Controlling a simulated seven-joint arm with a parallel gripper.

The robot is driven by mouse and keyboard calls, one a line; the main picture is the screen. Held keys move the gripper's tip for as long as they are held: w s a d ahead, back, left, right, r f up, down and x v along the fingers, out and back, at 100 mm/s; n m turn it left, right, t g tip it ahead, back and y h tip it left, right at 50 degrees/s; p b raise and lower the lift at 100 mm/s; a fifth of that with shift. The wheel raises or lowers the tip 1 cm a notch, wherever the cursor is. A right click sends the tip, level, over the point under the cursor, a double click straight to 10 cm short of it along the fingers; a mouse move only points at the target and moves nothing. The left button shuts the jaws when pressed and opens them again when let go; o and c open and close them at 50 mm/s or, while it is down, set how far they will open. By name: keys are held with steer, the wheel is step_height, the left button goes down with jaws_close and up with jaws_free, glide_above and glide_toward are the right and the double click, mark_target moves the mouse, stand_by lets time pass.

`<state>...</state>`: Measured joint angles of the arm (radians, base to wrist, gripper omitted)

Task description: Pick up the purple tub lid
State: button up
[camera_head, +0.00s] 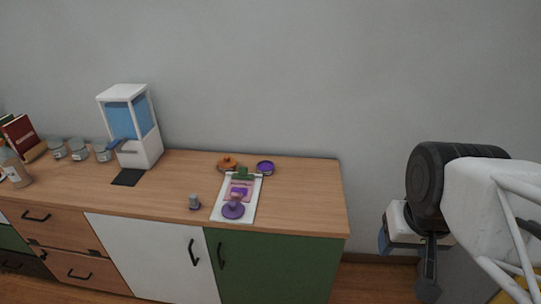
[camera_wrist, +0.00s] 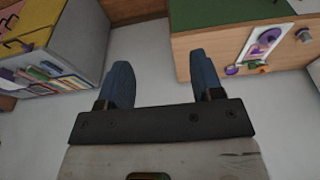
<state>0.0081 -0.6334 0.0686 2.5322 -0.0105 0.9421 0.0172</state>
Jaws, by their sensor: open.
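A round purple piece with a raised knob-like middle (camera_head: 233,210) lies on the near end of a white clipboard on the wooden counter; I take it for the purple tub lid. It also shows in the wrist view (camera_wrist: 269,36), small, at upper right. A second, smaller round purple piece with a pale rim (camera_head: 265,167) sits behind the clipboard; whether it is a lid or a tub is unclear. My gripper (camera_wrist: 163,80) is open and empty, its blue fingers spread above the floor. In the head view it is to the right of the counter, well away from the purple pieces.
The clipboard (camera_head: 221,207) has a green clip. An orange knobbed lid (camera_head: 228,163) and a small grey stamp-like piece (camera_head: 194,201) are nearby. A white-and-blue dispenser (camera_head: 130,125), jars (camera_head: 79,149) and a bottle (camera_head: 13,166) stand left. The counter's right end is clear.

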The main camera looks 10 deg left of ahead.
steer(key=o, duration=0.8)
steer(key=shift+c, duration=0.2)
